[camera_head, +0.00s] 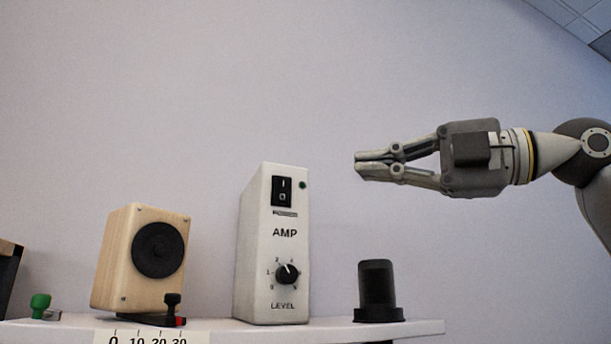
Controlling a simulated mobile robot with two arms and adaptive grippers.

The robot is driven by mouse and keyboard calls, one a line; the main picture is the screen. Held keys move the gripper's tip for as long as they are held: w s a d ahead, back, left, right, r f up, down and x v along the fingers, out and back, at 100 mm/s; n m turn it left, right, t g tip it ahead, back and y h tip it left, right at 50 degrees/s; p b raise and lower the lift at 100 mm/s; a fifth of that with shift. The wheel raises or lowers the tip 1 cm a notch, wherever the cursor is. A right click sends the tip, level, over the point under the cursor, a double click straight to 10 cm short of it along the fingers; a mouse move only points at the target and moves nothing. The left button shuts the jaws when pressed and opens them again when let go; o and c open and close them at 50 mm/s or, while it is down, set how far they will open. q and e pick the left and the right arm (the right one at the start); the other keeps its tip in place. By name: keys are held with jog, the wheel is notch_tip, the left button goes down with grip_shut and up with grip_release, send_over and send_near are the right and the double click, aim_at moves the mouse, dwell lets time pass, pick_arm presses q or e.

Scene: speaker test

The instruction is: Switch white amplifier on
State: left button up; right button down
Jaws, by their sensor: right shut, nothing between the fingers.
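The white amplifier (272,246) stands upright on a white shelf, marked AMP. Its black rocker power switch (282,191) is near the top of the front face, with a small dark green light (303,185) to its right. A black level knob (287,273) sits low on the same face. My right gripper (357,166) comes in from the right at about the height of the switch. Its fingers are shut and empty, pointing left, and appear apart from the amplifier. My left gripper is not in view.
A wooden speaker (121,257) stands left of the amplifier, with a numbered scale (150,338) below it. A black cylinder (377,285) stands right of the amplifier. A green knob (40,303) is at the left of the white shelf (425,327).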

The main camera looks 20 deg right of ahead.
aim_at(282, 190)
jog(key=w+d+p+x, duration=0.2)
jog(key=p+x, duration=0.3)
jog(key=x, duration=0.7)
jog(key=shift+w+a+p, duration=0.25)
jog(key=shift+w+p, duration=0.1)
jog(key=shift+p, duration=0.05)
jog(key=shift+a+r, duration=0.1)
jog(key=shift+w+r+m+p, duration=0.2)
jog(key=shift+m+p, duration=0.1)
jog(key=shift+p, duration=0.15)
